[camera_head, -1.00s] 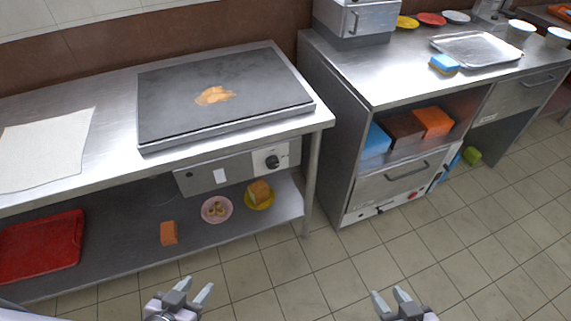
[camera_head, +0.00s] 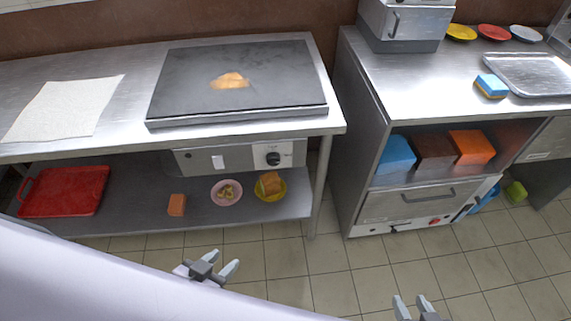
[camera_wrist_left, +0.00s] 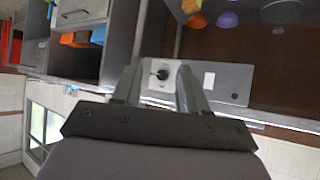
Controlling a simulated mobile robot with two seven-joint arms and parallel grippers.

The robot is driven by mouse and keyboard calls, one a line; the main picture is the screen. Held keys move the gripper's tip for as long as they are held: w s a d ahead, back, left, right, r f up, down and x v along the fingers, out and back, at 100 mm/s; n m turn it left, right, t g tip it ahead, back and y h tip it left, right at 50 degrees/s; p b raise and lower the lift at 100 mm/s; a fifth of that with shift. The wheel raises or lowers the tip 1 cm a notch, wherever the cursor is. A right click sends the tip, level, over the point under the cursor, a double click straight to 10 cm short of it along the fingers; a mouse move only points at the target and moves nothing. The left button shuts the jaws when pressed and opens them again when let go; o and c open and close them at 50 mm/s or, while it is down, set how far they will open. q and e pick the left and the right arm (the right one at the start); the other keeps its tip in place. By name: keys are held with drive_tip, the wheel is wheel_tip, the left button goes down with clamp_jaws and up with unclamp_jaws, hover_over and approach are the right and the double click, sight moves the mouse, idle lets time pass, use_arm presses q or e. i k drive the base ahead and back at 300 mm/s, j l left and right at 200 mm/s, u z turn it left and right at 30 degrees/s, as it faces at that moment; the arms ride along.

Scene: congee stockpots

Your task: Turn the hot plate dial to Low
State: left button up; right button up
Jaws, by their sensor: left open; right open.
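The hot plate (camera_head: 185,80) is a dark flat slab with a brown patch of food (camera_head: 230,81) on it, set on the steel table. Its control panel (camera_head: 205,161) hangs below the table's front edge. The black dial (camera_head: 273,159) sits on a light plate at the panel's right end. The dial also shows in the left wrist view (camera_wrist_left: 162,74), between and beyond the fingers. My left gripper (camera_head: 220,262) is open and empty, below and in front of the panel, apart from the dial. My right gripper (camera_head: 411,300) is open and empty at the bottom edge, right of the dial.
The shelf below holds a red tray (camera_head: 30,200), an orange block (camera_head: 177,205), a pink plate (camera_head: 217,200) and a yellow plate (camera_head: 283,194). A steel cabinet (camera_head: 350,150) with a drawer stands to the right. The tiled floor (camera_head: 330,265) in front is clear.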

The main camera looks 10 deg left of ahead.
sight(273, 159)
drive_tip(key=i+l, duration=0.1)
drive_tip(key=l, duration=0.3)
drive_tip(key=i+l+u, duration=0.15)
drive_tip(key=l, duration=0.65)
drive_tip(key=u, duration=0.05)
